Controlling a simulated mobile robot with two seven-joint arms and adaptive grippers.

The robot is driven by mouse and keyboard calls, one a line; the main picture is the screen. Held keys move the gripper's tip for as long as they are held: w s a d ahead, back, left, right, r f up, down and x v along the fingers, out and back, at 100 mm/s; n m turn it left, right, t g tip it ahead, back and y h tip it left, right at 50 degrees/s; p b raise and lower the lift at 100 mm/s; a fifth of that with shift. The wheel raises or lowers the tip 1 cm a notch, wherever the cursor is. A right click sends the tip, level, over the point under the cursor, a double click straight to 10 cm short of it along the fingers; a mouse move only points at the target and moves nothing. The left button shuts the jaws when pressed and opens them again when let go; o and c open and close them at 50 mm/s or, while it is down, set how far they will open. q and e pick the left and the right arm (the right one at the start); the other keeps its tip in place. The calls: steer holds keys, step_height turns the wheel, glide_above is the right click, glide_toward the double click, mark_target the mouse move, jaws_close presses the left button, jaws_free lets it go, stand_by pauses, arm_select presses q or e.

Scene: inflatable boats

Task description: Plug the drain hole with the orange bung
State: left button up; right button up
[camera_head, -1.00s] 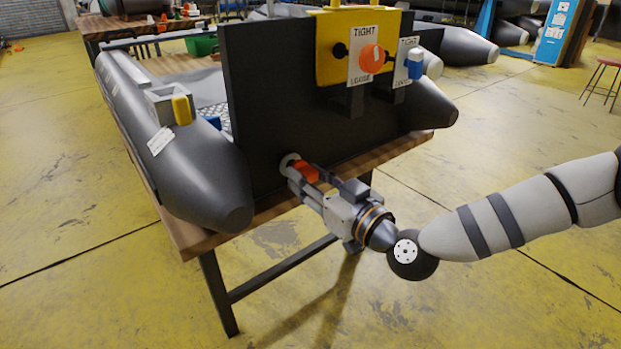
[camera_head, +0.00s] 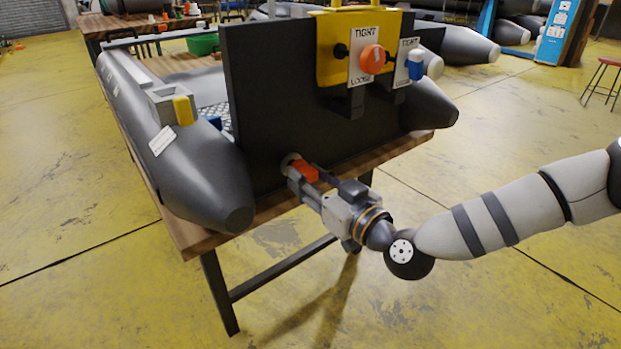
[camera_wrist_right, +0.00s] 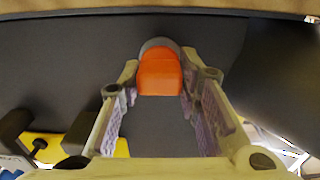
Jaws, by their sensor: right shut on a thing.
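The orange bung (camera_head: 304,173) is held at the lower part of the boat's dark transom board (camera_head: 265,110). My right gripper (camera_head: 303,178) is shut on it, with one finger on either side. A pale grey ring (camera_head: 289,160) around the drain hole shows just beyond the bung. In the right wrist view the bung (camera_wrist_right: 160,76) lies between the fingers, lined up with the grey ring (camera_wrist_right: 160,44). The bung hides the hole's opening, so I cannot tell how deep it sits. My left gripper is not in view.
A yellow plate (camera_head: 328,60) with an orange knob (camera_head: 373,59) and a blue-and-white piece (camera_head: 415,64) sits high on the transom. Grey tubes (camera_head: 195,170) flank the board. The wooden table edge (camera_head: 205,241) runs below.

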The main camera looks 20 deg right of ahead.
steer(key=shift+x, duration=0.85)
steer(key=o, duration=1.2)
